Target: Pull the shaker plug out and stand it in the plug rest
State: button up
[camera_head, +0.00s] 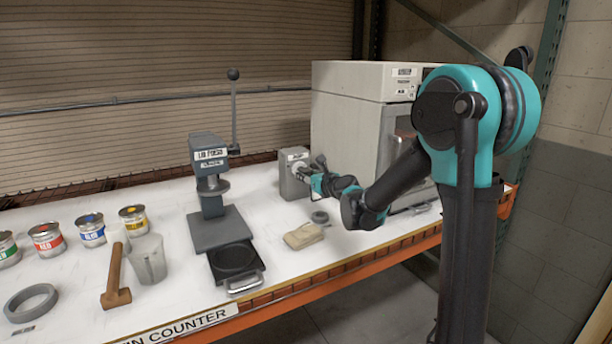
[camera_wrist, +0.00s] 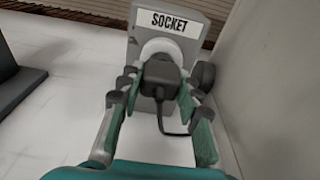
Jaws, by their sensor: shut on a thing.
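The shaker plug (camera_wrist: 161,75) is a dark block with a black cord, seen in the wrist view between my fingers. It sits at the round pale face of the grey box labelled SOCKET (camera_wrist: 195,30); I cannot tell how deep it is seated. The socket box also shows in the head view (camera_head: 292,172). My gripper (camera_wrist: 158,90) is shut on the plug, with a finger on either side; it also shows in the head view (camera_head: 308,176).
The large white cabinet (camera_head: 345,110) stands right beside the socket. A grey press (camera_head: 207,180) stands to its left. Several paint cans, a mallet (camera_head: 115,280) and a cup (camera_head: 148,260) stand farther left.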

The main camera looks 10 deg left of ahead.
jog(key=shift+f+v, duration=0.1)
jog(key=shift+v, duration=0.65)
jog(key=shift+f+v, duration=0.15)
jog(key=shift+v, duration=0.65)
jog(key=shift+s, duration=0.1)
jog(key=v, duration=0.4)
jog(key=shift+f, duration=0.3)
dwell(0.5)
